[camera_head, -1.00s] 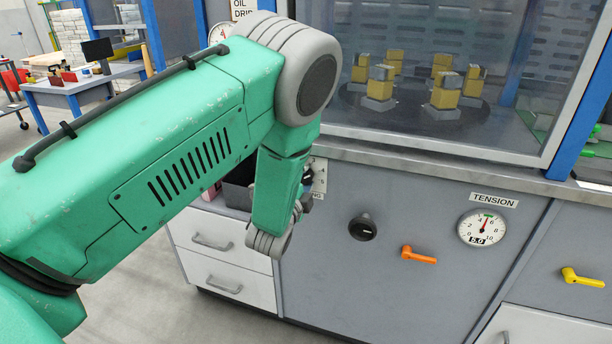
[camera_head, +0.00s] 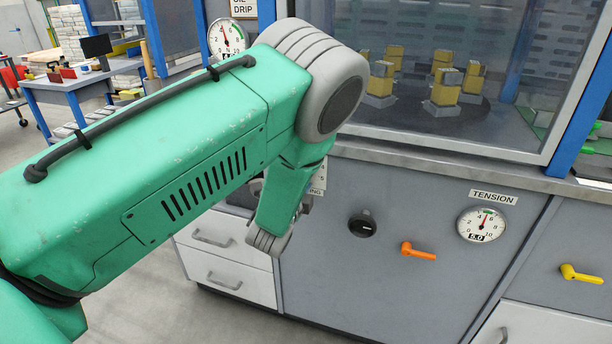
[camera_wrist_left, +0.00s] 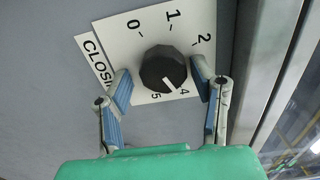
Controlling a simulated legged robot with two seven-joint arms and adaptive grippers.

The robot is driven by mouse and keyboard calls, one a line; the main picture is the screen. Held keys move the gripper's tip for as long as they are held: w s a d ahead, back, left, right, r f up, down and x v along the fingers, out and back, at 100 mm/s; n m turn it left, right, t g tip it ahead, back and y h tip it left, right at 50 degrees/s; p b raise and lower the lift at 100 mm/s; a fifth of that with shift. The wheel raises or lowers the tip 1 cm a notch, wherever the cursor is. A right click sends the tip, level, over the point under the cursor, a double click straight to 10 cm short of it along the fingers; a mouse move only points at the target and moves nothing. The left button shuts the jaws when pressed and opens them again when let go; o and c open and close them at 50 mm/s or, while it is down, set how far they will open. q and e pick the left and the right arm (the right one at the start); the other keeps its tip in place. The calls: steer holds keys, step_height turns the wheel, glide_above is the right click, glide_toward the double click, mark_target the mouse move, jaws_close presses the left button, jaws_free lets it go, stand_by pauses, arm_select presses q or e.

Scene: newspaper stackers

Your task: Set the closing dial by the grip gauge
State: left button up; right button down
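The closing dial is a black knob (camera_wrist_left: 163,70) on a white scale plate (camera_wrist_left: 113,33) in the left wrist view. The CLOSING label (camera_wrist_left: 95,62) is partly cut off by a finger. My left gripper (camera_wrist_left: 160,84) is open, its blue-padded fingers either side of the knob with small gaps showing. In the head view my left arm hides most of the dial; a bit of its plate (camera_head: 319,178) shows. No gauge labelled grip is readable. My right gripper is out of view.
A TENSION gauge (camera_head: 483,225) reads 5.0. Another black knob (camera_head: 362,224), an orange lever (camera_head: 418,251) and a yellow lever (camera_head: 582,276) project from the panel. A gauge (camera_head: 226,38) sits under the OIL DRIP sign. The metal counter edge (camera_head: 440,162) overhangs the panel.

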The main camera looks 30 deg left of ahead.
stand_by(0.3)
arm_select(q)
steer(key=v, duration=1.1)
steer(key=shift+s+d, duration=0.2)
steer(key=shift+s, duration=0.2)
